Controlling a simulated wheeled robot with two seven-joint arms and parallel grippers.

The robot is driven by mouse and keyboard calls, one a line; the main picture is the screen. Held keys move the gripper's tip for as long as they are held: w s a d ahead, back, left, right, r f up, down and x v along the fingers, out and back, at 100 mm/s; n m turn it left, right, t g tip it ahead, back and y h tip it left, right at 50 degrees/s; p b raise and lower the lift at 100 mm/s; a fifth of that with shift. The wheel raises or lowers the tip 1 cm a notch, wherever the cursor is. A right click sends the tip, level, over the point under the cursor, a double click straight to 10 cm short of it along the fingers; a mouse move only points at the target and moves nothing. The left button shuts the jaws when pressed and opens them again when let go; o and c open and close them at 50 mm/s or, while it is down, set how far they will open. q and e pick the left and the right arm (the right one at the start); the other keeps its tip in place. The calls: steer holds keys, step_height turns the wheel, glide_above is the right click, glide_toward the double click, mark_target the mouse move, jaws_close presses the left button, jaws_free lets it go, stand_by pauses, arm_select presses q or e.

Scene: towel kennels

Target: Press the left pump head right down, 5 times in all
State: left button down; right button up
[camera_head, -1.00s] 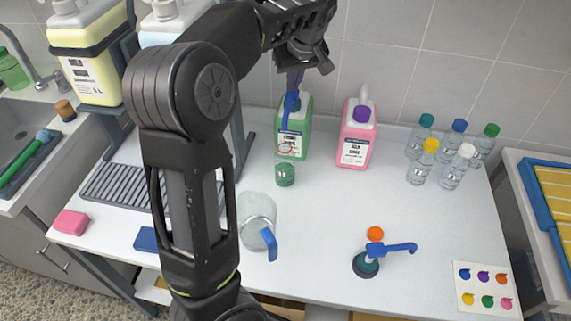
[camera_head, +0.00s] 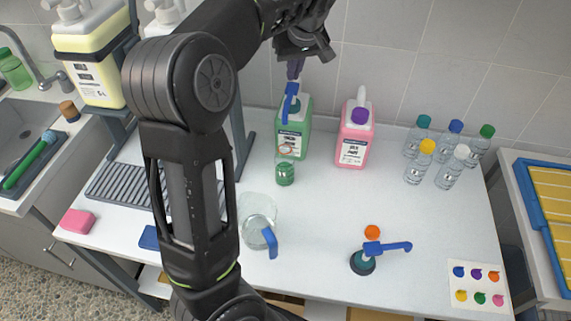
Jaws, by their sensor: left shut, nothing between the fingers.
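The green bottle (camera_head: 293,138) stands at the back of the table with a blue pump head (camera_head: 291,92) on top. Its spout points toward the front, over a small clear bottle (camera_head: 285,172) with green liquid inside and an orange ring near its mouth. My left gripper (camera_head: 296,74) is shut and empty, pointing down right above the pump head. I cannot tell whether the fingertips touch it. My right gripper is not in view.
A loose blue-headed pump (camera_head: 372,250) and an orange cap (camera_head: 372,232) are at the front. A clear jug (camera_head: 257,222) with a blue handle stands left of them. Several small capped bottles (camera_head: 448,175) are at the right. The table's middle is clear.

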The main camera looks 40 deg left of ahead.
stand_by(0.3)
arm_select(q)
step_height(320, 180, up, 6)
steer(key=p, duration=0.4)
steer(key=shift+p, duration=0.35)
stand_by(0.3)
